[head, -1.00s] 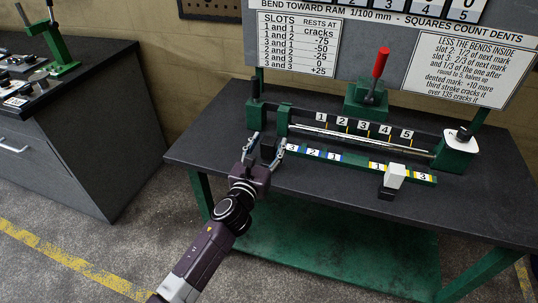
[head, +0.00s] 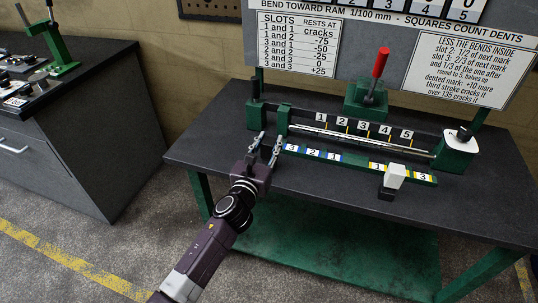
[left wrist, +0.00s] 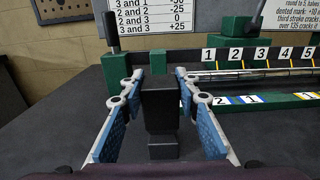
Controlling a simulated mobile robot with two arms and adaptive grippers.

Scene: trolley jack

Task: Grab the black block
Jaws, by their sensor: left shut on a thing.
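The black block (left wrist: 161,108) stands upright between my left gripper's two blue-padded fingers in the left wrist view. My left gripper (head: 268,146) is shut on it at the left front of the bench, left of the green numbered rail. It also shows in the left wrist view (left wrist: 160,92), with one finger on each side of the block. In the head view the block is small, dark and mostly hidden by the fingers. My right gripper is not in view.
The dark bench (head: 210,140) carries a green press with a red-handled lever (head: 380,64), a metal bar (head: 360,139) and a numbered rail (head: 355,163) with a white slider (head: 395,176). Sign boards stand behind. The bench's front left is clear.

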